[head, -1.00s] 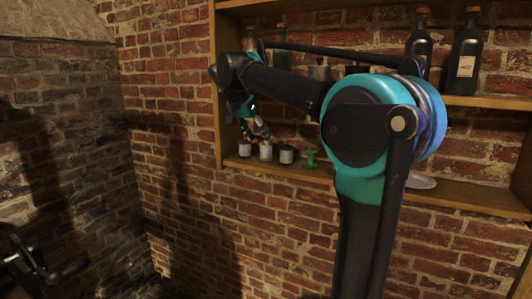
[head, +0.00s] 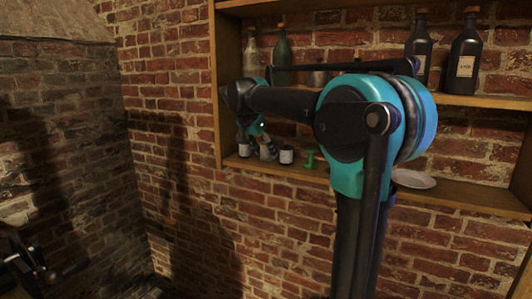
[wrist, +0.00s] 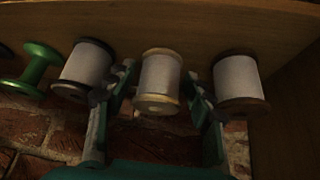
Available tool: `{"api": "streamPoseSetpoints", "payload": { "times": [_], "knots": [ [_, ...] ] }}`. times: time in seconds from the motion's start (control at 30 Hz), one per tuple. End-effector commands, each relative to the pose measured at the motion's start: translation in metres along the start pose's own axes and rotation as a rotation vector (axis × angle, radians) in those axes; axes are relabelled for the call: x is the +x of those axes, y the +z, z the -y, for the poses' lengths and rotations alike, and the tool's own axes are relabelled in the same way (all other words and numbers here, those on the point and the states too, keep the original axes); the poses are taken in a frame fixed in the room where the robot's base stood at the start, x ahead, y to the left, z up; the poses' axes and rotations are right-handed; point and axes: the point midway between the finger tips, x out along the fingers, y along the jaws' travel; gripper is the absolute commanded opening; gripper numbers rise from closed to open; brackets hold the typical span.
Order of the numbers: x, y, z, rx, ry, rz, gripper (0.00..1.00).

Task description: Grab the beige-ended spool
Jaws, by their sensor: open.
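The beige-ended spool (wrist: 160,78), wound with white thread and with pale flanges, stands on the wooden shelf in the middle of the wrist view. My gripper (wrist: 159,88) is open, with one teal finger on each side of this spool; I cannot tell whether either finger touches it. In the head view the spool (head: 267,153) is the middle white one, partly covered by my gripper (head: 258,143).
A dark-ended white spool (wrist: 84,66) stands close to the left finger and a brown-ended one (wrist: 238,80) close to the right finger. A green spool (wrist: 37,65) is farther left. A plate (head: 414,179) lies on the lower shelf; bottles (head: 467,55) stand above.

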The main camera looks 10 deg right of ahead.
Motion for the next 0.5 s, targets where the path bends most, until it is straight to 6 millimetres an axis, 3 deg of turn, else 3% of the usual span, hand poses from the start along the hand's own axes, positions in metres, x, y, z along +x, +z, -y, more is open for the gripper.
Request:
{"api": "streamPoseSetpoints", "payload": {
  "times": [0.03, 0.3, 0.5],
  "knots": [
    [-0.0001, 0.0000, 0.0001, 0.000, 0.000, 0.000, 0.52],
    [-0.0003, 0.0000, 0.0001, 0.000, 0.000, 0.000, 0.19],
    [-0.0005, -0.0001, 0.0000, 0.000, 0.000, 0.000, 0.19]
  ]
}}
